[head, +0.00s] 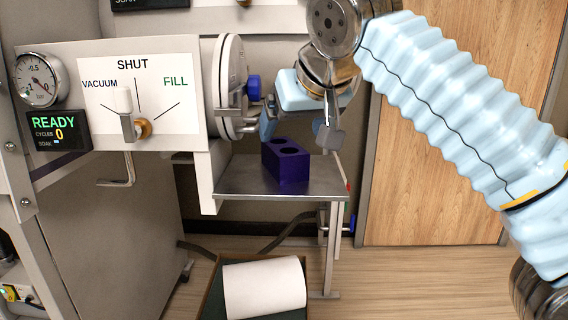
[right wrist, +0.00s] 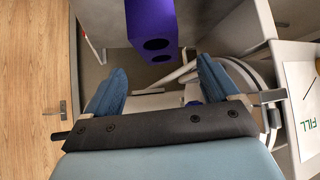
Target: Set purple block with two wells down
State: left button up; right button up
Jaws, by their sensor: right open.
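The purple block with two wells (head: 287,168) sits upright on the metal shelf (head: 238,181), its two round wells facing up. My right gripper (head: 299,132) is open, with its fingers spread just above the block and no contact that I can make out. In the right wrist view the block (right wrist: 151,22) shows at the top, past the open gripper's (right wrist: 160,75) fingertips, with nothing between the fingers. My left gripper is not in view.
A round port door (head: 231,85) with a blue knob (head: 254,87) stands just left of the gripper. A panel (head: 137,93) with a valve handle is further left. Below the shelf, an open box (head: 213,296) holds a white roll (head: 264,287). The shelf is bare around the block.

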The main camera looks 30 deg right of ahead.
aim_at(284, 146)
jog(key=b+x, duration=0.1)
jog(key=x, duration=0.7)
jog(key=shift+r, duration=0.1)
jog(key=c, duration=1.6)
